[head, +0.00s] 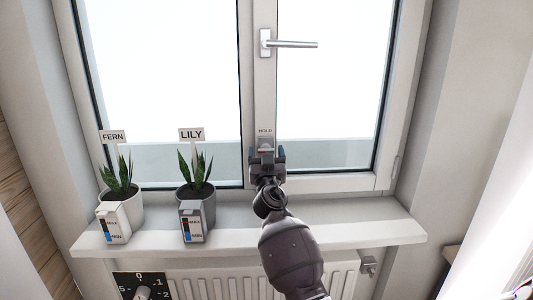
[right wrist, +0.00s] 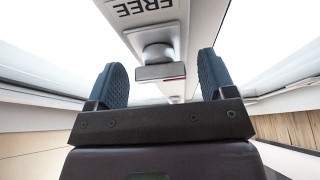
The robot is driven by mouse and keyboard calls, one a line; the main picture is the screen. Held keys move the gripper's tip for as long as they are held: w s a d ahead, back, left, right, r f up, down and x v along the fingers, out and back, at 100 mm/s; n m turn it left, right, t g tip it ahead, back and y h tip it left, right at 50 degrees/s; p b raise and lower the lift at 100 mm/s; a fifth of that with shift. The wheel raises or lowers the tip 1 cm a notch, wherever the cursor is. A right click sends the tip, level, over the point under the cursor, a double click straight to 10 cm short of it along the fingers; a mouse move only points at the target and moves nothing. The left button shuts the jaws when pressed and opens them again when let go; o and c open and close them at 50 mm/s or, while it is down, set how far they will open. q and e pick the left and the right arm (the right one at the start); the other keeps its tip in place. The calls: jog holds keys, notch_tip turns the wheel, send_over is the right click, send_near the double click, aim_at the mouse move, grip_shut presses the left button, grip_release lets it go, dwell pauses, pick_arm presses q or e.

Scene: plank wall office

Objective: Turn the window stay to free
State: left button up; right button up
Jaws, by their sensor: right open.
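The window stay (head: 265,145) is a small grey knob on the window's middle post, under a HOLD label (head: 265,131). In the right wrist view the stay (right wrist: 158,71) has a round base and a flat bar, beside an upside-down FREE label (right wrist: 147,8). My right gripper (head: 266,154) is open, its two blue pads apart. The stay shows in the gap between the pads and beyond them; contact is not visible. In the head view the gripper hides the lower part of the stay. My left gripper is not in view.
A window handle (head: 292,44) sits higher on the post. The sill (head: 345,228) holds potted plants labelled FERN (head: 120,214) and LILY (head: 195,205) at the left. A radiator (head: 225,286) with a dial plate (head: 142,285) is below. The sill's right part is clear.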

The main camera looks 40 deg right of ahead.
jog(key=c, duration=0.9)
jog(key=shift+c, duration=0.2)
